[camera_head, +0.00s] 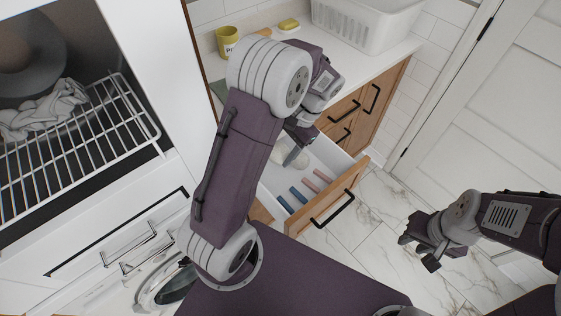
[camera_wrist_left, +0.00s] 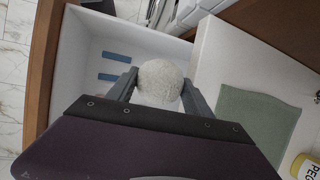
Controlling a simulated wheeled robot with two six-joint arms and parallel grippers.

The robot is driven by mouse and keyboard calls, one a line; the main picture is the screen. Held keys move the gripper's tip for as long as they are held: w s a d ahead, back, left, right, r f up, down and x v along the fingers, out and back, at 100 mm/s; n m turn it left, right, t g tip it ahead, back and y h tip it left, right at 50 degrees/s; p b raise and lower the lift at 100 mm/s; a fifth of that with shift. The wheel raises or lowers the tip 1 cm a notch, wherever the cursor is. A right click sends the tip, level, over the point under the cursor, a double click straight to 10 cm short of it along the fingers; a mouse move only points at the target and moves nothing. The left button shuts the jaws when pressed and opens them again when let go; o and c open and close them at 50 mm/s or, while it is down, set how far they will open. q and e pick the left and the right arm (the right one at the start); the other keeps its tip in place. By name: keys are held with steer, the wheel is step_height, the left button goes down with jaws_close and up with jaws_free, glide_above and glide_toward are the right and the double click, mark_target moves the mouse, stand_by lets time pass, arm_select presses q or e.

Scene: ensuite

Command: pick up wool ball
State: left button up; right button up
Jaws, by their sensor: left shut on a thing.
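The wool ball (camera_wrist_left: 159,82) is a pale grey-white, fuzzy ball in the left wrist view. It sits between the two fingers of my left gripper (camera_wrist_left: 160,92), which is shut on it. I cannot tell whether the ball touches the drawer floor. My right gripper (camera_head: 419,247) is empty, its fingers apart, above the floor at right.
Blue and pink strips (camera_head: 308,186) lie in the drawer. The counter holds a white basket (camera_head: 368,24), a yellow pot (camera_head: 228,42) and a yellow item (camera_head: 289,25). A wire rack (camera_head: 85,125) stands at left. Marble floor (camera_head: 370,215) is clear.

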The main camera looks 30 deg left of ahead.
mark_target(281, 146)
arm_select(q)
step_height(281, 146, up, 12)
steer(key=p, duration=0.1)
steer(key=shift+p, duration=0.4)
steer(key=shift+r, duration=0.1)
